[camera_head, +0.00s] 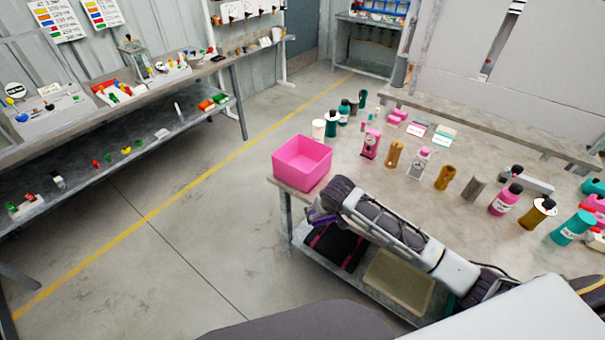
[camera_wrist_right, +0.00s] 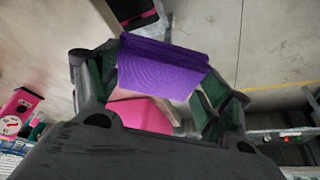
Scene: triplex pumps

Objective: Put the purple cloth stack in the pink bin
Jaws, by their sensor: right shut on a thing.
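The pink bin (camera_head: 300,163) stands on the left corner of the worktable in the head view. Its open top faces up and I see no cloth in it. My right gripper (camera_wrist_right: 160,82) is shut on the purple cloth stack (camera_wrist_right: 160,65), which spans its two fingers in the right wrist view. Part of the pink bin (camera_wrist_right: 140,112) shows behind the stack, between the fingers. In the head view my right arm reaches to the table's front edge beside the bin; only a sliver of purple (camera_head: 316,218) shows there. My left gripper is not in view.
Several bottles and small containers, including a pink bottle (camera_head: 371,144), stand on the worktable (camera_head: 335,172) right of the bin. A black-and-pink item (camera_head: 336,245) and a beige tray (camera_head: 399,281) lie on the shelf below. Floor left of the table is clear.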

